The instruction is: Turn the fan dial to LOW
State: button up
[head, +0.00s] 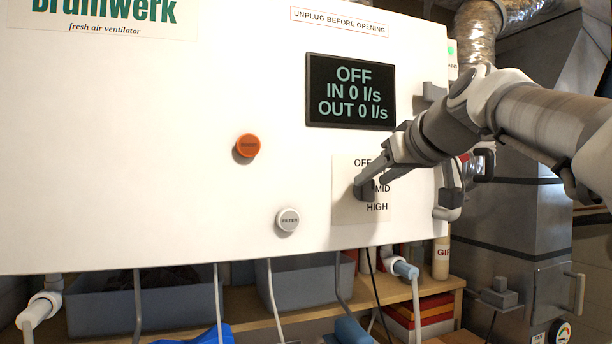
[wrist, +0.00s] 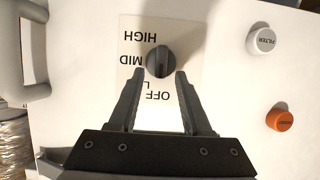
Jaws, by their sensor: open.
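The fan dial (head: 362,188) is a dark grey round knob on a pale label plate on the white ventilator's front. In the head view the plate reads OFF, MID and HIGH, with LOW hidden behind my gripper (head: 376,175). In the wrist view the picture is upside down, and the dial (wrist: 160,62) lies just ahead of and between the fingertips of my open gripper (wrist: 161,74). Its raised grip bar runs roughly up and down there; which label it points to I cannot tell. The display (head: 350,91) reads OFF, IN 0 l/s, OUT 0 l/s.
An orange button (head: 247,146) and a white FILTER button (head: 288,220) sit left of the dial. A grey handle (wrist: 33,50) sticks out beside the panel. Pipes and hoses hang below, over a wooden shelf (head: 270,322) with grey bins.

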jog(key=shift+w, duration=0.15)
jog(key=shift+c, duration=0.3)
grip_shut()
jog(key=m+y, duration=0.1)
jog(key=d+m+y, duration=0.1)
jog(key=m, duration=0.1)
jog(key=shift+w+f+g, duration=0.15)
jog(key=shift+g, duration=0.15)
jog(key=shift+w+d+f+m+y, duration=0.1)
jog(key=shift+d+m+y, duration=0.05)
jog(key=shift+m+y, duration=0.45)
jog(key=shift+d+f+m+y, duration=0.15)
jog(key=shift+m+y, duration=0.25)
jog(key=shift+m, duration=0.4)
